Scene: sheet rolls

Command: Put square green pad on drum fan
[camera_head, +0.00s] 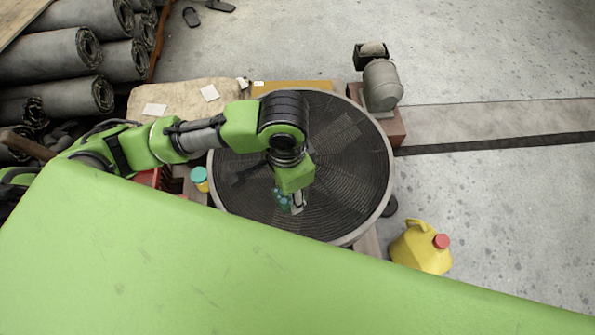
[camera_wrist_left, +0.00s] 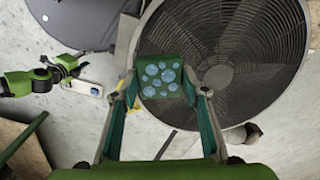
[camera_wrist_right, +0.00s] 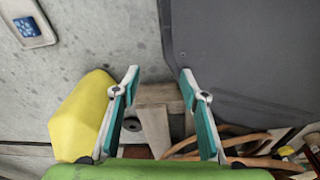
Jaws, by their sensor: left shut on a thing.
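The square green pad (camera_wrist_left: 162,84), with light blue round spots, is held between the fingers of my left gripper (camera_wrist_left: 160,95). In the head view the pad (camera_head: 279,195) shows only as a small teal patch by my left gripper (camera_head: 292,205), which is over the fan's grille. The drum fan (camera_head: 350,175) lies with its round dark grille facing up; it also shows in the left wrist view (camera_wrist_left: 255,65), behind and right of the pad. I cannot tell the exact height of the pad above the grille.
A yellow jug (camera_head: 420,250) with a red cap stands on the floor right of the fan. A grey motor (camera_head: 382,85) stands behind it. A turquoise-lidded jar (camera_head: 200,178) is at its left rim. Rolled sheets (camera_head: 55,55) are stacked at the back left.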

